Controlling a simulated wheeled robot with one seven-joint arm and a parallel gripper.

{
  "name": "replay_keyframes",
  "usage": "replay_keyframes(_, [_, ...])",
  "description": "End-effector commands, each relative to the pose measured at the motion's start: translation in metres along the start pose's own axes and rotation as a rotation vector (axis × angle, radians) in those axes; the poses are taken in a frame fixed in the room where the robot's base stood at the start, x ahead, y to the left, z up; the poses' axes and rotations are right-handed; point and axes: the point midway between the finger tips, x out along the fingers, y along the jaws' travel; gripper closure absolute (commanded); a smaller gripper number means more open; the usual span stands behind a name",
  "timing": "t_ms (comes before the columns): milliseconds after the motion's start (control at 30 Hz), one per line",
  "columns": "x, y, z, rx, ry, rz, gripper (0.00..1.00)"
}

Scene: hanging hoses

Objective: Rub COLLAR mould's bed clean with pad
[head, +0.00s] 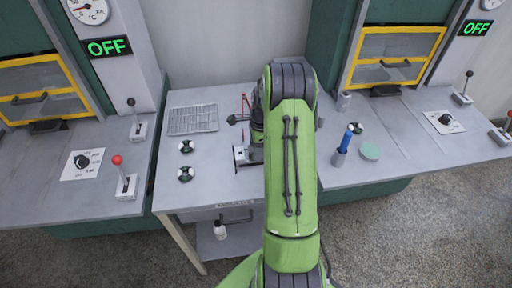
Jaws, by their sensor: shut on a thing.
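My green arm reaches over the middle table, and its end comes down on the left side of the arm. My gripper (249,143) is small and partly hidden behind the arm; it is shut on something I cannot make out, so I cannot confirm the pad. A small grey-white block (241,156), possibly a mould, sits at or just under the gripper; whether they touch is unclear. No COLLAR label can be read. Two small round dark-and-white pieces (186,146) lie to the left on the table. The mould's bed is not visible.
A wire rack (193,119) lies at the table's back left. On the right bench stand a blue-handled tool in a holder (343,146) and a pale green disc (370,151). Machines with yellow-framed doors (396,56) and levers flank the table.

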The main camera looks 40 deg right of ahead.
Motion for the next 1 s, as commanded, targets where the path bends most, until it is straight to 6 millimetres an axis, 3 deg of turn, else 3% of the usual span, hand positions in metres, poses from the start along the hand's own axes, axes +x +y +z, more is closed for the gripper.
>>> replay_keyframes(300, [-0.001,0.013,0.005,0.000,0.000,0.001,0.76])
replay_keyframes(733, [0.000,-0.013,0.005,0.000,0.000,0.000,0.76])
replay_keyframes(1000, [0.002,-0.005,0.005,0.000,0.000,0.002,0.76])
